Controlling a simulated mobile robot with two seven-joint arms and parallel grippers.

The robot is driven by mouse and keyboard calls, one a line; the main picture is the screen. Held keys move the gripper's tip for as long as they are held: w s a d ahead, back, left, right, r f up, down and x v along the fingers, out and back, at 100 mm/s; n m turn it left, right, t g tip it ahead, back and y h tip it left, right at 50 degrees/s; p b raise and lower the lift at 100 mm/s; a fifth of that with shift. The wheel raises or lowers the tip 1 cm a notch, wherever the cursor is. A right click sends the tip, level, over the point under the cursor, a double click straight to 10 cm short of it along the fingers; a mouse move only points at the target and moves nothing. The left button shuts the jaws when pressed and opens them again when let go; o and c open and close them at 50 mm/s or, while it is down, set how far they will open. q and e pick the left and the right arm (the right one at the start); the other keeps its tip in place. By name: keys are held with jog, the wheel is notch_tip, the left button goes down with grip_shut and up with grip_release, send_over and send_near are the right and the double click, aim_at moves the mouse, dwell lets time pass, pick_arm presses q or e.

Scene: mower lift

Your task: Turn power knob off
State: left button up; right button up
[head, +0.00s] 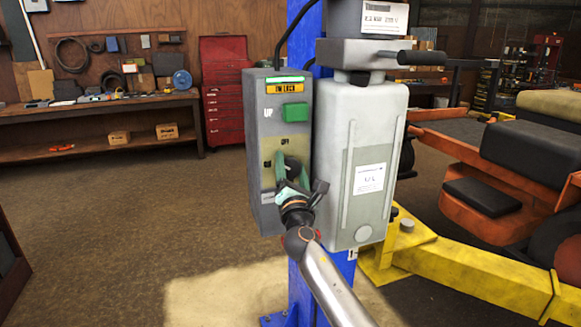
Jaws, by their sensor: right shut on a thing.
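The grey control box (257,134) is mounted on the blue lift post in the middle of the head view. It has a lit green strip on top, an orange label, a green button (295,112) beside the word UP, and a yellowish panel lower down. My right gripper (289,172) is at that lower panel, shut on the power knob. The gripper covers the knob, so its setting cannot be read. My right arm comes up from the bottom right. My left gripper is not in the head view.
A large grey motor housing (387,112) stands right beside the control box. A yellow lift arm (472,273) and an orange mower (438,141) are at the right. A workbench (60,123) and red tool chest (226,75) stand behind.

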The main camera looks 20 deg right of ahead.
jog(key=m+g+h, duration=0.1)
jog(key=m, duration=0.2)
jog(key=shift+m+h, duration=0.3)
jog(key=shift+m, duration=0.1)
jog(key=m+g+p, duration=0.1)
jog(key=m, duration=0.3)
jog(key=m+g+p, duration=0.1)
jog(key=m, duration=0.1)
jog(key=m+g+p, duration=0.1)
jog(key=m, duration=0.1)
jog(key=shift+d+f+h, duration=0.1)
jog(key=shift+f+h, duration=0.15)
jog(key=shift+h, duration=0.05)
jog(key=shift+m+g, duration=0.3)
jog(key=shift+m, duration=0.1)
jog(key=o, duration=1.4)
